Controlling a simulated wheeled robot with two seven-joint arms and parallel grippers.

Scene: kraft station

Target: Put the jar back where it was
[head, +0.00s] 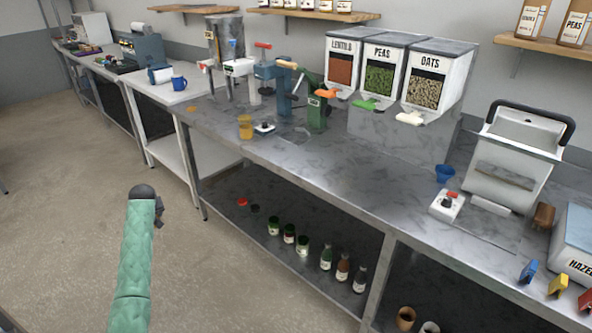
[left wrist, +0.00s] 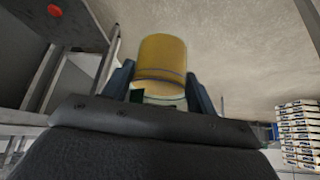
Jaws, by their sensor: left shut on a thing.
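In the left wrist view my left gripper (left wrist: 160,88) is shut on a jar (left wrist: 163,58), with one dark finger on each side. The jar is a cylinder, amber-yellow over most of its length and pale at the end nearest the gripper. In the head view my left arm is over the floor in front of the bench; only a small dark part of the gripper (head: 159,213) shows, and the held jar is hidden. Another amber jar-like container (head: 245,127) stands on the metal bench (head: 290,152) beside a small scale. My right gripper is not in view.
The lower shelf (head: 290,210) holds a red lid (head: 242,202), a dark lid and several small jars and bottles. Dispensers of lentils, peas and oats (head: 433,75) stand at the bench's back. Floor at left is clear.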

